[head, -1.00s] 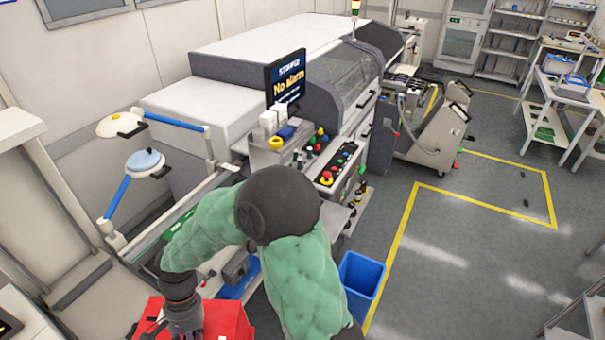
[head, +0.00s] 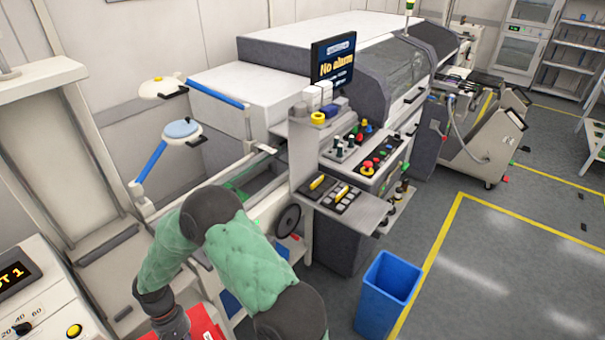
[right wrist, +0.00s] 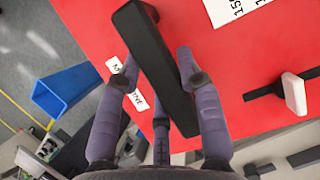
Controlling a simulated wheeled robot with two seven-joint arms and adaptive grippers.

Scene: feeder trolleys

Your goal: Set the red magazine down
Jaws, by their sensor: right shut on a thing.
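The red magazine (head: 203,323) shows only as a small red corner at the bottom edge of the head view, partly behind my right wrist. In the right wrist view its red face (right wrist: 235,85) fills much of the picture, with white labels and a black bar handle (right wrist: 152,62). My right gripper (right wrist: 158,62) is shut on that handle, fingers on both sides of it. Its fingertips are out of the head view. What lies under the magazine is hidden. My left gripper is not in view.
A large machine with a "No alarm" screen (head: 333,63) and a button panel (head: 366,155) stands ahead. A blue bin (head: 388,290) stands on the floor to the right. A control box (head: 40,290) is at the lower left. Floor right of the bin is clear.

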